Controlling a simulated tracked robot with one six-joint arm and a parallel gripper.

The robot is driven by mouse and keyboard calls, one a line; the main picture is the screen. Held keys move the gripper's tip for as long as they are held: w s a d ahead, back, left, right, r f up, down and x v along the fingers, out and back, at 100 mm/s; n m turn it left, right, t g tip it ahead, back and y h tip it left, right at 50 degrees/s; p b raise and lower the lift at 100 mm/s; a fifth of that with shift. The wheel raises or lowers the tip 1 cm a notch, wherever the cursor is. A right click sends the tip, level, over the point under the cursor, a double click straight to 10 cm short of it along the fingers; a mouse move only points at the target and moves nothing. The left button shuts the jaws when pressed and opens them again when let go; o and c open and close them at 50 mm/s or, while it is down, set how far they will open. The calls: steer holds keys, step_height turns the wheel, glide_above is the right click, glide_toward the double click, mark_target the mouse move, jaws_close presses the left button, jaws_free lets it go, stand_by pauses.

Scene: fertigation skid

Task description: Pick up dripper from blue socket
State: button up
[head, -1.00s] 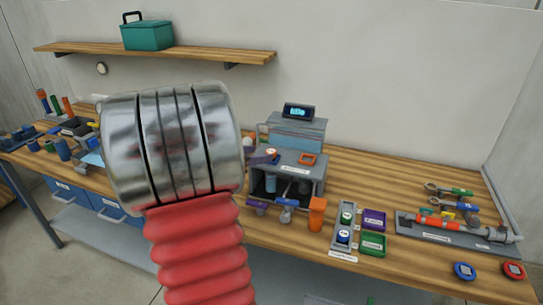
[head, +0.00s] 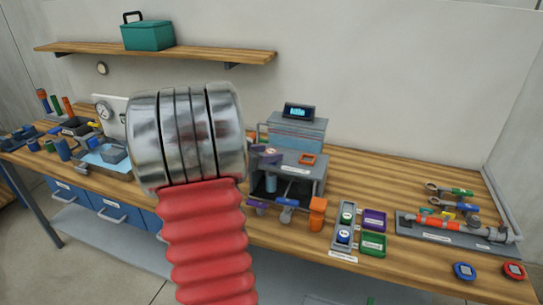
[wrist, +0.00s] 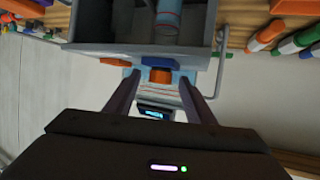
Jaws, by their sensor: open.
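In the wrist view, a small orange piece, which looks like the dripper (wrist: 160,75), sits at a blue part, apparently the blue socket (wrist: 149,71), on top of the grey skid housing. My gripper (wrist: 157,83) is open, with its two dark fingers on either side of the orange piece. I cannot tell whether they touch it. In the head view my gripper (head: 267,155) shows partly beside my silver wrist, over the left of the housing top. The dripper and socket are hidden there.
The grey housing (head: 316,173) has an open front, with a square orange ring (head: 308,159) on top and a display (head: 298,112) behind. Purple, blue and orange valves stand in front. A tray with round pieces (head: 344,240) and purple and green boxes lie to the right.

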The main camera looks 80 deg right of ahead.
steer(key=shift+c, duration=0.4)
steer(key=c, duration=1.1)
step_height(320, 180, up, 10)
steer(key=shift+r, duration=0.1)
stand_by(0.5)
